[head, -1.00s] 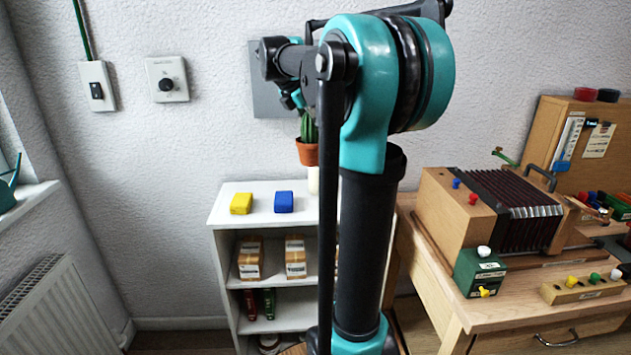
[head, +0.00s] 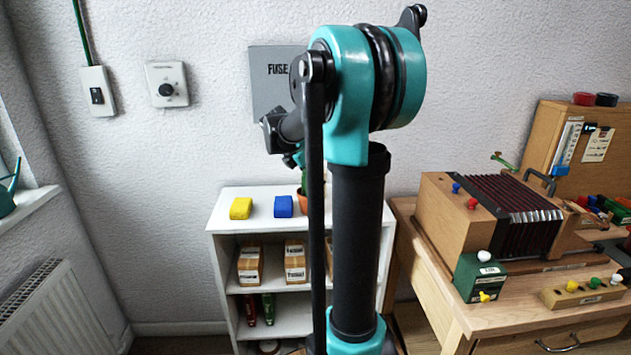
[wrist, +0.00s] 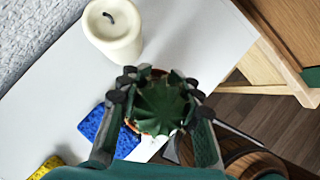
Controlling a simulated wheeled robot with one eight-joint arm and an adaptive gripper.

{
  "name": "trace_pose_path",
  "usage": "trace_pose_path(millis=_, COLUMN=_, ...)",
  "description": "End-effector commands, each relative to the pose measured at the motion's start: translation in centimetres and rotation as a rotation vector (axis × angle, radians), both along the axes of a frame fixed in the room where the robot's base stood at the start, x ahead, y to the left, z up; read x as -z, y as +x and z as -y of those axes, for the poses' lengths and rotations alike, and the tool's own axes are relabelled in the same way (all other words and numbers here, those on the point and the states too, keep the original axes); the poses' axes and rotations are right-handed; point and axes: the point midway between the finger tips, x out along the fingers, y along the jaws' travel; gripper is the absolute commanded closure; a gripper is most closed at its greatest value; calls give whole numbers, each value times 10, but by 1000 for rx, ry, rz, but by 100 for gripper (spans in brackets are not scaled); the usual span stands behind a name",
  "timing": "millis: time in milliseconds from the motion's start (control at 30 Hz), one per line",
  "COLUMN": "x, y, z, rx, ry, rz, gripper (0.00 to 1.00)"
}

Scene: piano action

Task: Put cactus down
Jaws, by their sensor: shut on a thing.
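The green cactus (wrist: 160,106) in its terracotta pot is between the fingers of my gripper (wrist: 160,82), which is shut on it in the wrist view. In the head view, only a sliver of the pot (head: 302,201) shows beside my arm, low at the white shelf top (head: 235,208). I cannot tell whether the pot touches the shelf. In the wrist view it is close to the shelf's front edge, and the pot is mostly hidden under the cactus and fingers.
A cream candle (wrist: 114,30) stands on the shelf top behind the cactus. A blue sponge (head: 283,206) and a yellow sponge (head: 241,208) lie to the left. A wooden workbench (head: 430,270) with an accordion-like box (head: 460,215) stands at the right. A grey fuse box (head: 272,95) is on the wall.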

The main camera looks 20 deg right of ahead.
Motion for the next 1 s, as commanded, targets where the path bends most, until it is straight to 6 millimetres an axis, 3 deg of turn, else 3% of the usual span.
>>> trace_pose_path(millis=367, x=4, y=0, z=0, rx=0, ry=0, rz=0, gripper=100)
trace_pose_path(millis=400, x=3, y=0, z=0, rx=0, ry=0, rz=0, gripper=63)
trace_pose_path(millis=567, x=3, y=0, z=0, rx=0, ry=0, rz=0, gripper=44)
trace_pose_path(millis=867, x=2, y=0, z=0, rx=0, ry=0, rz=0, gripper=44)
trace_pose_path(millis=1000, x=-7, y=-1, z=-5, rx=-1, ry=0, rz=0, gripper=44)
